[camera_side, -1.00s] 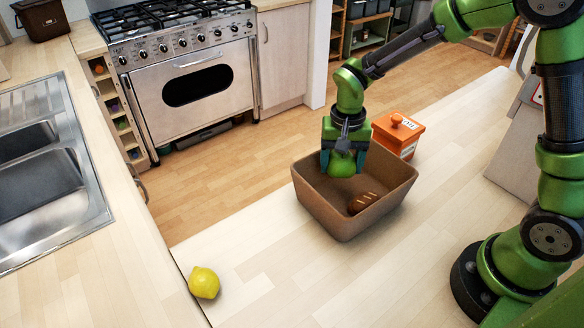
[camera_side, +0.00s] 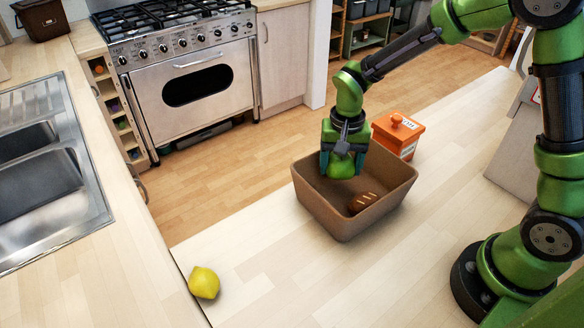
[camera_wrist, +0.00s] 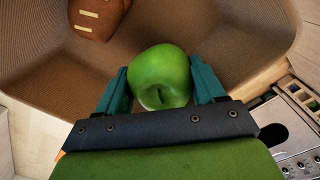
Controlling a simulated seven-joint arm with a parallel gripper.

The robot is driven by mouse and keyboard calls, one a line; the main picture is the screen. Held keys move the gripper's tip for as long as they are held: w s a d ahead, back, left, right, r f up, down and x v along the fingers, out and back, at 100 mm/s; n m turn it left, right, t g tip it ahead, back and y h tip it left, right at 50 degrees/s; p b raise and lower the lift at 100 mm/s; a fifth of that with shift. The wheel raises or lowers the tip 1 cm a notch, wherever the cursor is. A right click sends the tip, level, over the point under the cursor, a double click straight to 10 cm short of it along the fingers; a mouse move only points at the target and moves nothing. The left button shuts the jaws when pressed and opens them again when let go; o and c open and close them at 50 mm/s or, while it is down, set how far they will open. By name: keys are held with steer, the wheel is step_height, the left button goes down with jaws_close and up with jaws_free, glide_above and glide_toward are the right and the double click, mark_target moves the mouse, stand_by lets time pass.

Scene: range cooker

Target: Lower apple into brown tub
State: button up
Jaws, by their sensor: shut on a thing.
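The green apple (camera_side: 341,166) is between the fingers of my gripper (camera_side: 341,158), inside the upper part of the brown tub (camera_side: 345,230). The wrist view shows the apple (camera_wrist: 160,78) with a teal finger of my gripper (camera_wrist: 160,88) against each side. The tub's floor and walls (camera_wrist: 215,25) lie beyond it. My gripper is shut on the apple. The side view does not clearly show whether the apple touches the tub's floor.
A brown bread loaf (camera_side: 362,202) lies in the tub, near its front right; it also shows in the wrist view (camera_wrist: 98,15). An orange lidded box (camera_side: 398,135) stands right behind the tub. A lemon (camera_side: 204,282) lies at the counter's left edge. The counter in front is clear.

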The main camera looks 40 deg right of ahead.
mark_target(350, 165)
steer(key=shift+f, duration=1.1)
stand_by(0.4)
steer(key=o, duration=1.2)
step_height(350, 165, up, 17)
steer(key=s+d+r+n+t+y, duration=0.1)
steer(key=s+r+n+t, duration=0.1)
steer(key=s, duration=0.5)
steer(key=s+d+r+n+t+y, duration=0.1)
steer(key=s+r+n+t, duration=0.1)
steer(key=s+t, duration=0.3)
steer(key=shift+s+d, duration=0.35)
steer(key=shift+s, duration=0.85)
